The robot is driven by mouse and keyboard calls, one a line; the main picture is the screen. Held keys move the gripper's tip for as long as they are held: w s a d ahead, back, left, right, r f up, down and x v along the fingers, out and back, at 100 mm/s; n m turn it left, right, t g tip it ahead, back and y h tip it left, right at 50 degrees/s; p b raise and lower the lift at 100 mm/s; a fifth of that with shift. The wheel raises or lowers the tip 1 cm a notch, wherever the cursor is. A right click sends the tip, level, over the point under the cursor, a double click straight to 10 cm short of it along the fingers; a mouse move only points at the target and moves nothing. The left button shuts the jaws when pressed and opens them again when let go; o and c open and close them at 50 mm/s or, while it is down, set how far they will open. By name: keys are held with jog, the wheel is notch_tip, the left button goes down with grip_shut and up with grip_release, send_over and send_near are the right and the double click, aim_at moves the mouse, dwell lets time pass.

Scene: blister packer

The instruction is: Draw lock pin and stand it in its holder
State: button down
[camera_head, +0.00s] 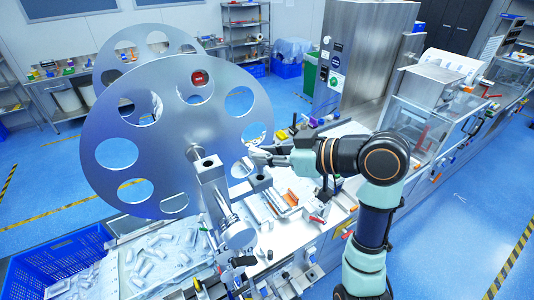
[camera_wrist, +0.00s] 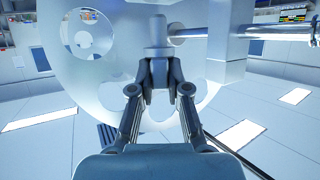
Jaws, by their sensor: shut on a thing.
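My gripper (camera_wrist: 158,72) is shut on a pale grey cylindrical piece, which I take for the lock pin (camera_wrist: 156,36). In the wrist view its thicker end sticks out beyond the fingertips, and the fingers hide part of it. In the head view my gripper (camera_head: 253,157) is in front of the large disc's right side, and the held pin is too small to make out clearly. A block with a dark hole in its top (camera_head: 261,181) stands just below my gripper; it may be the holder. My gripper is above it and looks apart from it.
The big perforated reel disc (camera_head: 90,120) stands to the left, with a metal post (camera_head: 209,170) and shaft in front. Behind the pin, the wrist view shows the disc (camera_wrist: 70,75) and the horizontal shaft (camera_wrist: 270,30). Small parts clutter the bench below; a blue crate (camera_head: 60,262) sits lower left.

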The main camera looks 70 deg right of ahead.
aim_at(267, 179)
jog(key=shift+f+b, duration=1.15)
jog(key=shift+f, duration=1)
jog(key=c, duration=1.1)
grip_release()
jog(key=shift+r, duration=0.1)
jog(key=shift+o, duration=0.2)
jog(key=v, duration=1.2)
